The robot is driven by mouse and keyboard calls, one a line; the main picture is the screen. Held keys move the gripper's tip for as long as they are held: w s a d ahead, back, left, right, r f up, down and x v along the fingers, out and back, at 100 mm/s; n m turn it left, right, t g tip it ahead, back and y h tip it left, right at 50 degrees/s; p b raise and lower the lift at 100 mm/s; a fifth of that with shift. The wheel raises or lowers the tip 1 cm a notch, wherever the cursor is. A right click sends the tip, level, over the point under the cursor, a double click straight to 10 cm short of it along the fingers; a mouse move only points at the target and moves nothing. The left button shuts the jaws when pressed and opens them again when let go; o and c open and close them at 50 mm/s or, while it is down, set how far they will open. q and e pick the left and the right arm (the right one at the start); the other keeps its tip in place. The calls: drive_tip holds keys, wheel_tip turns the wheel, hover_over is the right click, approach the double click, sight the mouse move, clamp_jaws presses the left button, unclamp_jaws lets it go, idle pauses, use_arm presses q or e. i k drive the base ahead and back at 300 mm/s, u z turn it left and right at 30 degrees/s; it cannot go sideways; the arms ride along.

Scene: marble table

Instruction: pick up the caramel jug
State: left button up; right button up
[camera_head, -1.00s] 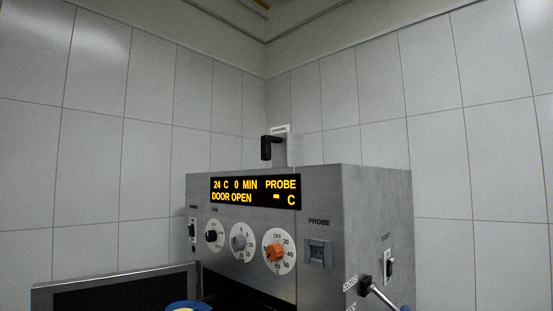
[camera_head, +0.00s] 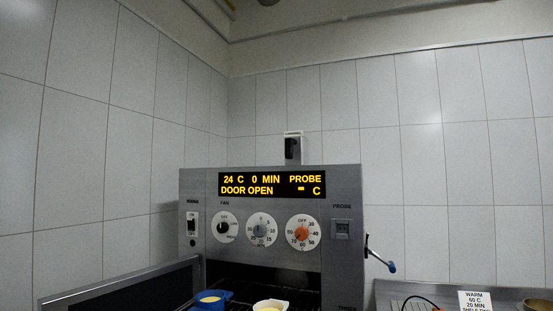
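The jug (camera_head: 299,134) stands on top of the steel oven (camera_head: 345,185), near the middle of the picture. It is a small metal container with a black handle (camera_head: 291,150) facing me. A pale label shows at its upper edge, too small to read now. Only the front of the jug shows. Neither of my grippers is in view.
The oven display (camera_head: 272,185) reads door open, 24 C. Tiled walls stand behind.

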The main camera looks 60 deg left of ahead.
sight(296, 144)
drive_tip(key=u, duration=2.05)
